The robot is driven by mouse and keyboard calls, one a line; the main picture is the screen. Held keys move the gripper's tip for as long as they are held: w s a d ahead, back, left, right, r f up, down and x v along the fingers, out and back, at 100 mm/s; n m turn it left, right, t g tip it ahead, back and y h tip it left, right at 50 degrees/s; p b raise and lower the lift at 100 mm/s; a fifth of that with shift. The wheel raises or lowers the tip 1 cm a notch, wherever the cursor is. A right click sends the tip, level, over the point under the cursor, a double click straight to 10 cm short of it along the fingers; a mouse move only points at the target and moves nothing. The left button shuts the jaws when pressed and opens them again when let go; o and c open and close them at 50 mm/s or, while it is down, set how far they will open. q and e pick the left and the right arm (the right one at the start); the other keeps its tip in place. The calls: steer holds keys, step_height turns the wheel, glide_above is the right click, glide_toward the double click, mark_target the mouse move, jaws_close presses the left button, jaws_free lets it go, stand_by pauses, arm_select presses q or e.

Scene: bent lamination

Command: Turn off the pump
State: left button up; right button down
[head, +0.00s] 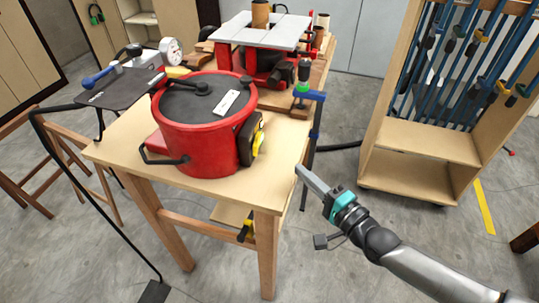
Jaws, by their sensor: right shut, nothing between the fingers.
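A red drum-shaped unit (195,135) with a dark round lid stands on the wooden table; it may be the pump, but I cannot tell for sure. A white tag lies on its lid, and a black and yellow part (255,145) is on its right side. No clear switch position can be made out. My right gripper (302,173) is shut and empty, in the air just right of the table and apart from the red unit. My left gripper is out of view.
A round gauge (171,50) and a black plate (118,90) are at the table's back left. A red-framed machine (262,40) stands behind. A clamp rack (420,145) is at right. A black hose runs to the floor at left. Floor between table and rack is mostly clear.

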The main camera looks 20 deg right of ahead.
mark_target(259, 146)
steer(key=x, duration=0.6)
steer(key=shift+w+a+r, duration=0.1)
steer(key=shift+w, duration=0.2)
steer(key=shift+w+a, duration=0.2)
steer(key=shift+a, duration=0.35)
steer(key=shift+w+a, duration=0.25)
steer(key=shift+a, duration=0.25)
steer(key=shift+w+a+p, duration=0.3)
steer(key=shift+w+a, duration=0.05)
steer(key=shift+a, duration=0.45)
steer(key=shift+a+r+m+h+p, duration=0.1)
steer(key=shift+a+m+h+p, duration=0.15)
steer(key=shift+p, duration=0.25)
steer(key=shift+w+a+m+h+p, duration=0.15)
steer(key=shift+m+h+p, duration=0.1)
steer(key=shift+h+p, duration=0.25)
